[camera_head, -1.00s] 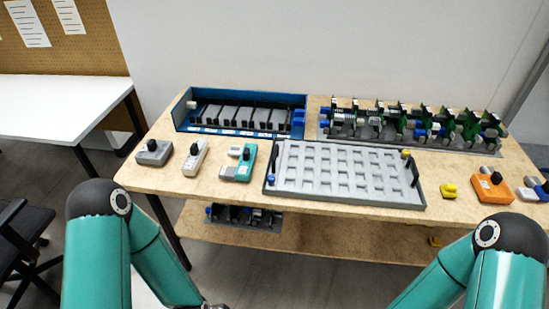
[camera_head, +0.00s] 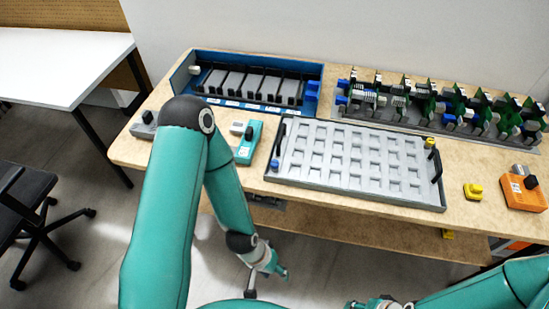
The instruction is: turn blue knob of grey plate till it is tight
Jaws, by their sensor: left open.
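The grey plate (camera_head: 350,158), a flat tray with rows of shallow square pockets and dark end handles, lies near the table's front edge. Its small blue knob (camera_head: 275,164) sits at the front left corner, by the left handle. How tight it is cannot be seen. My left gripper (camera_head: 279,273) is open, low in front of the table and apart from the knob; its fingers are small and hard to make out. My right arm comes in at the bottom right; its wrist is cut by the lower edge and its gripper is out of the picture.
A yellow knob (camera_head: 430,143) is on the plate's right end. A blue rack (camera_head: 310,96) and a row of green boards (camera_head: 430,105) stand behind. A teal device (camera_head: 249,142) is left of the plate; a yellow piece (camera_head: 473,191) and an orange box (camera_head: 524,188) are right.

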